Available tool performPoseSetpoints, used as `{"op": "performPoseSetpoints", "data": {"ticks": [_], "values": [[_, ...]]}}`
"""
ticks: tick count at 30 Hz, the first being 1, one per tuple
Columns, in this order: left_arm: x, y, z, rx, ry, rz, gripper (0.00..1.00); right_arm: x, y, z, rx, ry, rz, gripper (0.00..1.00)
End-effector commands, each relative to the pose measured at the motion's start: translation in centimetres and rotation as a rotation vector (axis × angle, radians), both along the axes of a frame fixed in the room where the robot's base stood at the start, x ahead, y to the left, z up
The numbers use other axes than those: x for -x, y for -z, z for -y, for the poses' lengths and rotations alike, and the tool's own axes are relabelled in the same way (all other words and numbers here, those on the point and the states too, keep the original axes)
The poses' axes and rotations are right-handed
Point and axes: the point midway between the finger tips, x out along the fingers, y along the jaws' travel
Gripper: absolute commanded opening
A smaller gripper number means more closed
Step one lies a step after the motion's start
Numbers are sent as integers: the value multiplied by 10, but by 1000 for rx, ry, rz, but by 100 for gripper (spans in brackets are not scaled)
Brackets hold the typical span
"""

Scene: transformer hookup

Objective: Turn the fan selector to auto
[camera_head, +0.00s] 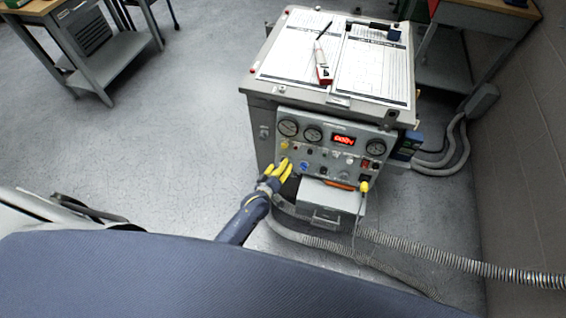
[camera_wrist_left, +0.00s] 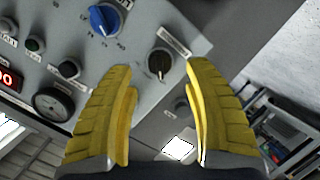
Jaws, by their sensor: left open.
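The control panel (camera_head: 330,150) is the front face of a grey cabinet. In the left wrist view it carries a blue pointer knob (camera_wrist_left: 103,19) and a black selector knob (camera_wrist_left: 160,64). The labels are too small to read, so I cannot tell which is the fan selector. My left gripper (camera_head: 283,168) is at the panel's lower left in the head view. Its yellow fingers are open in the wrist view, with the black knob framed between the tips; contact cannot be told. The blue knob (camera_head: 304,165) also shows in the head view, right of the fingers. My right gripper is not seen.
Papers (camera_head: 375,70) and a red-and-white tool (camera_head: 322,62) lie on the cabinet top. Corrugated hoses (camera_head: 450,262) run along the floor.

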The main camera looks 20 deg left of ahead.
Motion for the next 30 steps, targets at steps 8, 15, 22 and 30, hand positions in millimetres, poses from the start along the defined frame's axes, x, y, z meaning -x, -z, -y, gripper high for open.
{"op": "performPoseSetpoints", "data": {"ticks": [8, 15, 22, 30], "values": [[-24, 7, 3, 0, -1, -1, 51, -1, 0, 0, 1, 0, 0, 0], [-31, 9, 3, 0, 0, 0, 51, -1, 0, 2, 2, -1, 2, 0], [-32, 9, 4, 0, 0, 0, 51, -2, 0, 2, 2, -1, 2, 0], [-32, 9, 3, 0, 0, 0, 36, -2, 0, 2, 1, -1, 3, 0]]}}
